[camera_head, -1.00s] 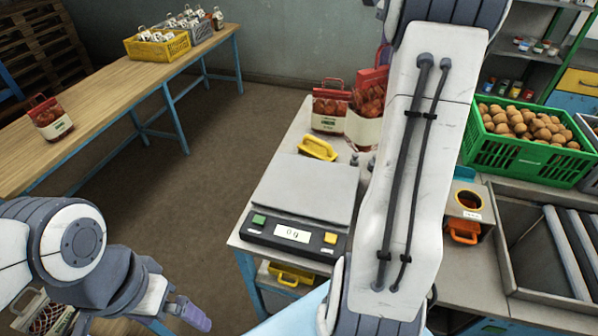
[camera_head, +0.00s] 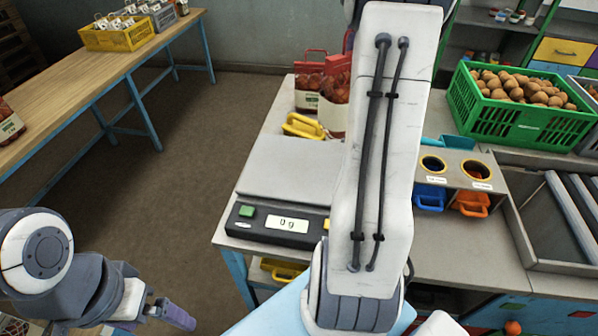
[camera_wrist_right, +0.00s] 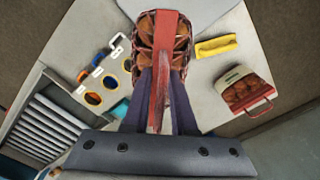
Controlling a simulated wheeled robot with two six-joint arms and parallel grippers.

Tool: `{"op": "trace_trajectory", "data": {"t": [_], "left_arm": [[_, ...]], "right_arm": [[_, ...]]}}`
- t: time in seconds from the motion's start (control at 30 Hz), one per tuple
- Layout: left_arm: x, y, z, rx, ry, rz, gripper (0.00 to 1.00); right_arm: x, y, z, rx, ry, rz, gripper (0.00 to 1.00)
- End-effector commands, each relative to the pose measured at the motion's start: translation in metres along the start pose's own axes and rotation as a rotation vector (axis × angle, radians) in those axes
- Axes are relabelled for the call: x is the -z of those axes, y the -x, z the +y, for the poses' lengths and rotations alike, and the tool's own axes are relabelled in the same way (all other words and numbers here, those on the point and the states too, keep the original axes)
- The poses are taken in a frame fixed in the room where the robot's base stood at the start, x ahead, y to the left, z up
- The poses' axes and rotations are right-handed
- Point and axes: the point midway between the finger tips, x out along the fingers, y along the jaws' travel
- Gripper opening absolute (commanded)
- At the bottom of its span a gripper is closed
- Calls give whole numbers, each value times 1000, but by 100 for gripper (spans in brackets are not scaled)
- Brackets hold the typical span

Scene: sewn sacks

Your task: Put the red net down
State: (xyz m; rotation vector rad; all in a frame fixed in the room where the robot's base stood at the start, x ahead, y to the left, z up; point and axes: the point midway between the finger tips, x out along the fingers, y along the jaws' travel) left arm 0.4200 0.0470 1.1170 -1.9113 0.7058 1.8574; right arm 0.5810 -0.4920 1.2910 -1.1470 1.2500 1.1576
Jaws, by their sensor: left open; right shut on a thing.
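My right gripper (camera_wrist_right: 160,100) is shut on the red handle of a red net (camera_wrist_right: 146,40) with brown contents. In the head view this net (camera_head: 333,118) shows beside my right arm, at the back of the weighing bench; my arm hides part of it and the gripper. I cannot tell whether its base touches the bench. A second, similar net (camera_head: 308,99) stands just left of it, and also shows in the right wrist view (camera_wrist_right: 246,92). My left gripper (camera_head: 176,315) is open and empty at the lower left, away from the nets.
A scale (camera_head: 286,223) reading 0 g lies in front of the nets, with a yellow-handled object (camera_head: 303,126) between. A green crate (camera_head: 520,122) of brown round produce stands at right. A wooden table (camera_head: 85,73) at left bears a yellow crate (camera_head: 118,38) and another net (camera_head: 8,126).

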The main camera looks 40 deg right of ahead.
Motion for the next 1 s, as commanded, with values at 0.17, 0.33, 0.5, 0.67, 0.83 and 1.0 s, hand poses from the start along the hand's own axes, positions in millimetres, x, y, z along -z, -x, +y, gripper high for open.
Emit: {"op": "trace_trajectory", "data": {"t": [0.17, 0.33, 0.5, 0.67, 0.83, 1.0], "left_arm": [[0, -8, -1, 0, 0, 0, 100], [0, -8, -1, 0, 0, 0, 100], [0, -6, 0, 0, 0, 0, 100], [0, -3, 0, 0, 0, 0, 100], [0, 0, 0, 0, 0, 0, 100], [0, 1, 0, 0, 0, 0, 100]], "right_arm": [[-6, -9, -3, 4, 4, 3, 0], [-29, -22, -12, 2, 7, 1, 0], [-58, -40, -25, 1, 8, 1, 0], [-86, -58, -36, 1, 8, 1, 0], [-104, -71, -45, 2, 5, 1, 0], [-109, -78, -47, 3, 2, 2, 0]]}}
